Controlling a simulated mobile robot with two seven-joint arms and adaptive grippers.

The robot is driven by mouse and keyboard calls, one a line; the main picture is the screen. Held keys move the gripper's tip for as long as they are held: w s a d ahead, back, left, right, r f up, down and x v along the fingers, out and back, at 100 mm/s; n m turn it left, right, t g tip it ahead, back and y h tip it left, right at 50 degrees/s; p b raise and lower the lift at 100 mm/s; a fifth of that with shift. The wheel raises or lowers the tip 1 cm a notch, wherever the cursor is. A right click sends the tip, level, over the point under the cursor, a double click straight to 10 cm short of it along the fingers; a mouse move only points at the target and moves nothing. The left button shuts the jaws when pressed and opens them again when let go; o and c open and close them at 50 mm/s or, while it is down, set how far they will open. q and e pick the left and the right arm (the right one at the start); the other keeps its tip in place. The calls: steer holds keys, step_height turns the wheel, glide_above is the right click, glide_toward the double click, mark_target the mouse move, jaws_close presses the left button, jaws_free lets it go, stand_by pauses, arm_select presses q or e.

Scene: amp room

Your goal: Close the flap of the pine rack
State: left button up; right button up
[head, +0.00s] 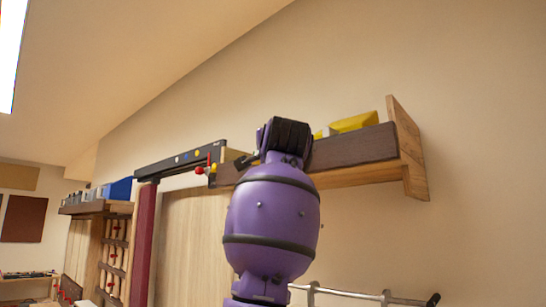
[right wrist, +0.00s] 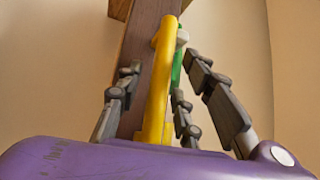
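The pine rack (head: 409,150) is a wall shelf high on the right, with a pale wood end panel. A dark brown board (head: 352,149), apparently its flap, runs along the front; I cannot tell how far it is tilted. The board also shows in the right wrist view (right wrist: 147,65). My right gripper (head: 284,137) is in front of the rack's left part, its fingers mostly hidden in the head view. In the right wrist view its grey fingers (right wrist: 160,78) are spread apart near the board; contact is unclear. My left gripper is not in view.
Yellow items (head: 352,123) sit in the rack; a yellow piece (right wrist: 158,85) and a green one (right wrist: 177,68) show in the wrist view. A dark bar (head: 178,161) juts out left of the rack. A metal rail (head: 345,294) is below. Another shelf (head: 95,208) stands far left.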

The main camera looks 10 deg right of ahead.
steer(key=shift+s+a, duration=0.1)
steer(key=shift+s+f, duration=0.1)
steer(key=shift+s, duration=0.2)
steer(key=s+a+f, duration=0.1)
steer(key=s+f, duration=0.1)
steer(key=s, duration=0.9)
